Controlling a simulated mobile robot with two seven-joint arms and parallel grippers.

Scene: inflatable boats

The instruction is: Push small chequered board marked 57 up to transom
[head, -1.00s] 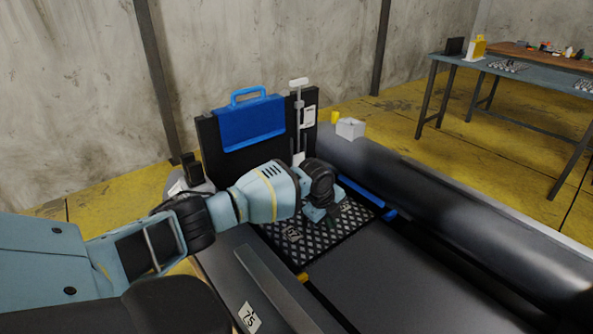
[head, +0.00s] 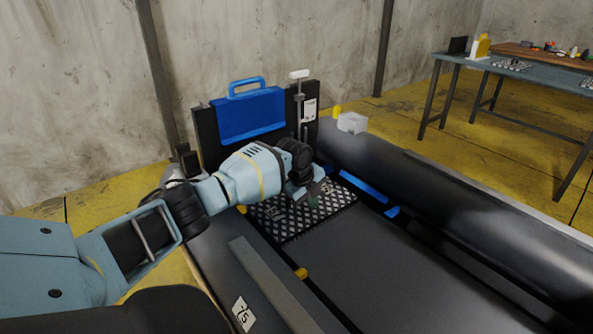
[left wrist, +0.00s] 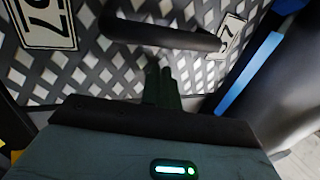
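The chequered board (head: 325,215) lies flat on the boat floor, its far part hidden behind my left arm. In the left wrist view the board (left wrist: 85,75) shows white-and-dark chequers, two labels reading 57 and a dark bar handle (left wrist: 165,35). The black transom (head: 212,140) stands upright just beyond, with a blue pad over it. I cannot tell whether board and transom touch. My left gripper (head: 312,198) is low over the board; in the wrist view its dark fingers (left wrist: 162,85) are together beside the handle, with nothing seen between them. My right gripper is not in view.
Dark boat tubes (head: 470,195) flank the floor, the near one labelled 75 (head: 242,313).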

